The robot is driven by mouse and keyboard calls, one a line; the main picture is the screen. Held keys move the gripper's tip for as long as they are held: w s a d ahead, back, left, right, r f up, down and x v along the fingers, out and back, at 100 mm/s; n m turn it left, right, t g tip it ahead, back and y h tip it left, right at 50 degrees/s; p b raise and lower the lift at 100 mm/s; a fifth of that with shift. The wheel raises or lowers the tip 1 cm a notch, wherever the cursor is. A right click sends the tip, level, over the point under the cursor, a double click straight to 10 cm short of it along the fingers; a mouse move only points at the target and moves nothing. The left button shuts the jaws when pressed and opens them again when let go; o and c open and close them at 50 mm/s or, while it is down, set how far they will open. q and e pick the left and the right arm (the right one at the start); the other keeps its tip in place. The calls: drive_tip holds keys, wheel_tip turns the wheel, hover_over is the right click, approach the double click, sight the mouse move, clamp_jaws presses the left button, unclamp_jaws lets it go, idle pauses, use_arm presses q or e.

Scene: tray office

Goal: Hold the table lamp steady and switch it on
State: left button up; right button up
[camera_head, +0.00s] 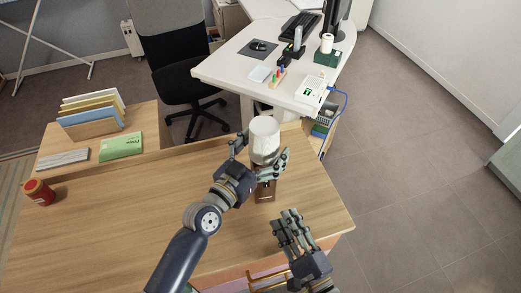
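The table lamp (264,137) stands upright on the wooden desk, with a whitish shade above a brown base (265,193). My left gripper (261,157) reaches in from the front left, its fingers spread to both sides of the lamp just below the shade. It looks open, and contact with the lamp cannot be made out. It hides part of the lamp's stem; no switch can be made out. My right gripper (289,229) is near the desk's front right edge, fingers extended and apart, open and empty, in front and to the right of the lamp base.
A red jar (38,192), a grey keyboard-like slab (63,159), a green box (121,146) and a file rack (92,127) are at the left. A white desk (225,70) with small items stands behind the lamp. The desk middle left of the lamp is clear.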

use_arm(q)
drive_tip(key=c, duration=1.5)
drive_tip(key=shift+c, duration=1.2)
use_arm(e)
drive_tip(key=shift+c, duration=1.1)
drive_tip(key=shift+r, duration=0.1)
drive_tip(key=c, duration=0.4)
drive_tip(key=shift+s+a+r+m+h, duration=0.15)
drive_tip(key=shift+s+m+h, duration=0.15)
drive_tip(key=shift+m, duration=0.3)
clamp_jaws()
drive_tip(key=shift+s+a+r+m+g+h, duration=0.25)
drive_tip(key=shift+s+m+h, duration=0.6)
drive_tip(key=shift+m, duration=1.4)
drive_tip(key=shift+s+a+r+m+g+h, duration=0.1)
drive_tip(key=shift+s+a+r+m+h, duration=0.2)
drive_tip(key=shift+s+m+h, duration=1.3)
drive_tip(key=shift+s+a+r+m+g+y, duration=0.15)
drive_tip(key=shift+s+r+m, duration=0.15)
drive_tip(key=shift+m, duration=2.65)
drive_tip(key=shift+w, duration=0.1)
